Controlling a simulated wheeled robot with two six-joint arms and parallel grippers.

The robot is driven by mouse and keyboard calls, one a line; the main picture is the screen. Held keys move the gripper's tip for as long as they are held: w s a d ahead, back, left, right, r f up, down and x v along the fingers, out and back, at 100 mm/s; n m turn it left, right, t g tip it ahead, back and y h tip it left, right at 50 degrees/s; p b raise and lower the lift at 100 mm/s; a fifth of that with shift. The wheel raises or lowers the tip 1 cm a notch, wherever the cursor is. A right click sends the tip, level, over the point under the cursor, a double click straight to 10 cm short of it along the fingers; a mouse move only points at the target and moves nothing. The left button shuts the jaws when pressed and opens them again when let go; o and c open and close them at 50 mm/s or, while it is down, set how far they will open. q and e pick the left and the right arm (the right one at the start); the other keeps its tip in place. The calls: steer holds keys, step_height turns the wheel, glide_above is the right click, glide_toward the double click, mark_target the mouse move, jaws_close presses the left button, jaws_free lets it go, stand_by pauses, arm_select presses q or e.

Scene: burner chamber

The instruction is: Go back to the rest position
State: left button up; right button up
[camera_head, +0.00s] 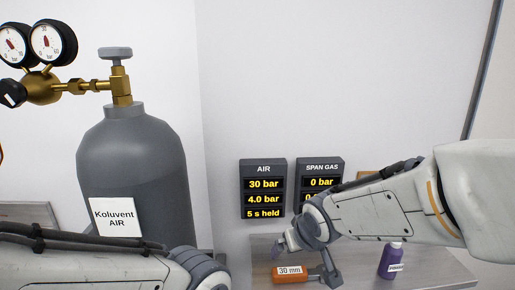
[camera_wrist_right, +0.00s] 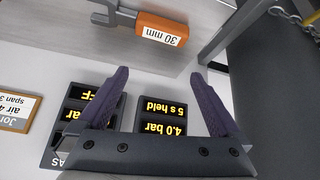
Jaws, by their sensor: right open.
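My right arm comes in from the right in the head view. Its gripper (camera_head: 304,262) hangs over the bench by the orange-handled 30 mm wrench (camera_head: 289,273). In the right wrist view the gripper (camera_wrist_right: 157,82) has its two dark fingers spread apart with nothing between them. The wrench's orange handle (camera_wrist_right: 161,29) lies beyond the fingertips there, apart from them. My left arm crosses the bottom left of the head view; its gripper is out of the picture.
A grey Koluvent AIR cylinder (camera_head: 130,165) with brass regulator and gauges (camera_head: 42,45) stands left. AIR (camera_head: 263,190) and SPAN GAS (camera_head: 321,168) displays are on the wall. A purple bottle (camera_head: 391,262) stands on the bench (camera_head: 350,270). A chain (camera_wrist_right: 283,14) shows in the wrist view.

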steer(key=s+d+f+m+g+h, duration=0.1)
steer(key=s+d+f+m+g, duration=0.25)
steer(key=s+d+f, duration=0.65)
steer(key=s+a+r+n+g, duration=0.1)
steer(key=s+a+r+n, duration=0.1)
steer(key=s+a+n, duration=0.2)
steer(key=s+a+r+n+g, duration=0.2)
steer(key=s+a+r+n, duration=0.1)
steer(key=s+a, duration=0.6)
steer(key=shift+s+a+r+n+y, duration=0.2)
steer(key=shift+s+a+n+y, duration=0.05)
steer(key=shift+s+n+y, duration=0.15)
